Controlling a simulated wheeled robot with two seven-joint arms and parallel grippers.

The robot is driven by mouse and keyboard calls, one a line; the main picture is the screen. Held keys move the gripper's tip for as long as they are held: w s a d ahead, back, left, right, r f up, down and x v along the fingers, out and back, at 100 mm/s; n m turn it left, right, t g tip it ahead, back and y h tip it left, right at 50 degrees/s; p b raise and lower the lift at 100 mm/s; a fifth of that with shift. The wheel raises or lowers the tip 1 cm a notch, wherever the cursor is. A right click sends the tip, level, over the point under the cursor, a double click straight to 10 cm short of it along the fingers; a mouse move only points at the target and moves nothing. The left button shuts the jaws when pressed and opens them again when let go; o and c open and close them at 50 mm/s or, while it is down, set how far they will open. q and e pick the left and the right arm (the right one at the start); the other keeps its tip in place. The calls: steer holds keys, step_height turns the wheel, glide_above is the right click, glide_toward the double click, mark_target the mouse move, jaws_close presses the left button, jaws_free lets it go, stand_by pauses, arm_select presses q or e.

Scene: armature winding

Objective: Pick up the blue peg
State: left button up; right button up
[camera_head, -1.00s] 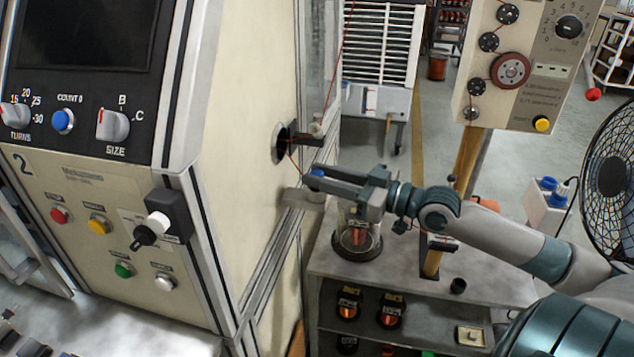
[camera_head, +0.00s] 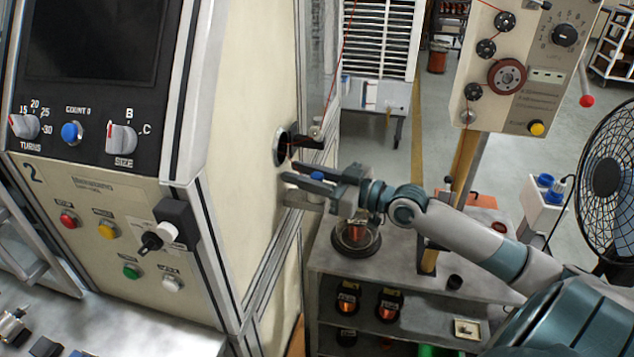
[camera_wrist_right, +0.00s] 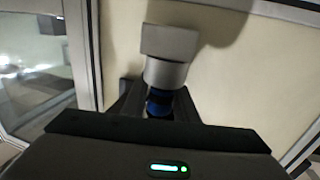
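The blue peg (camera_head: 317,176) shows as a small blue piece between the fingers of my right gripper (camera_head: 287,172), beside the cream side wall of the machine. The fingers look apart, one on each side of it. In the right wrist view the blue peg (camera_wrist_right: 158,102) sits between the dark fingers, in line with a grey cylinder that has a square block at its far end. The fingers hide much of the peg, and I cannot tell whether they touch it. My left gripper is not in view.
The machine wall (camera_head: 245,120) stands close to my right gripper, with a round dark opening (camera_head: 281,148) just above it. Below is a grey shelf unit (camera_head: 390,268) bearing a glass jar with a copper coil. A fan (camera_head: 605,180) stands at the right.

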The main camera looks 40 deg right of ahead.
stand_by(0.3)
jaws_close()
steer(key=shift+r, duration=0.1)
